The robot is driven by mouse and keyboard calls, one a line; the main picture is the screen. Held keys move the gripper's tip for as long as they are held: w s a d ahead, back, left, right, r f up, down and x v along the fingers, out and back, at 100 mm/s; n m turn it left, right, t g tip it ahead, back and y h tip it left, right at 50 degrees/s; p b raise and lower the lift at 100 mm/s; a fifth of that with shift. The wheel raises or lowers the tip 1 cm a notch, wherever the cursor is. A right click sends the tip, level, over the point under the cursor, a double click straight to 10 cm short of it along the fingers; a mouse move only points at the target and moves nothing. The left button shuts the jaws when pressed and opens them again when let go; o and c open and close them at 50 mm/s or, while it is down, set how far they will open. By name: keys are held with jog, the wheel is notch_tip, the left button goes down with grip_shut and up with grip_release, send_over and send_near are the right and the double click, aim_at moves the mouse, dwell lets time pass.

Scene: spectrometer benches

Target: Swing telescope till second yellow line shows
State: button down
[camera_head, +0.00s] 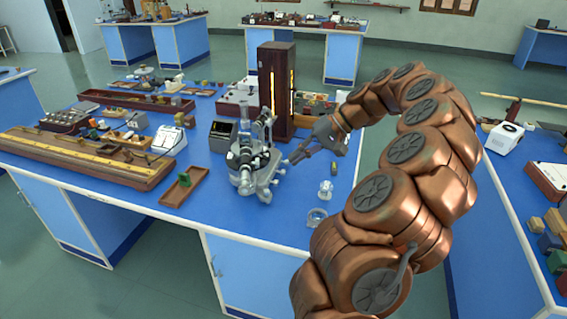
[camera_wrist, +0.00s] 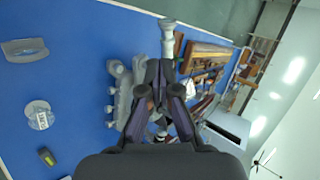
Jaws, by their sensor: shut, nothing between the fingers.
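The grey metal spectrometer (camera_head: 247,168) stands on the blue bench, with a round table and tubes on it. My gripper (camera_head: 292,157) is at its right side, fingers shut and pointing left toward it. In the wrist view my shut fingers (camera_wrist: 160,78) lie in front of the spectrometer (camera_wrist: 122,92), and a grey tube (camera_wrist: 167,38) projects beyond the tips. I cannot tell whether the fingers touch it. A small dark screen (camera_head: 222,131) stands behind and left of the spectrometer; any lines on it are too small to make out.
A tall dark wooden lamp housing (camera_head: 276,88) with a glowing slit stands behind the spectrometer. A glass piece (camera_head: 325,190) and a clear half-round piece (camera_head: 317,217) sit near the bench's right front. A brown tray (camera_head: 184,187) with a green block lies left.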

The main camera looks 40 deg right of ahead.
aim_at(248, 186)
jog(key=p+x, duration=0.4)
jog(key=x, duration=0.9)
jog(key=shift+a+r, duration=0.35)
jog(key=shift+r, duration=0.05)
jog(key=shift+w, duration=0.15)
jog(key=shift+w+a+f+b, duration=0.25)
jog(key=shift+w+a+b, duration=0.1)
jog(key=shift+a+b, duration=0.3)
jog(key=shift+w+r, duration=0.1)
jog(key=shift+r, duration=0.05)
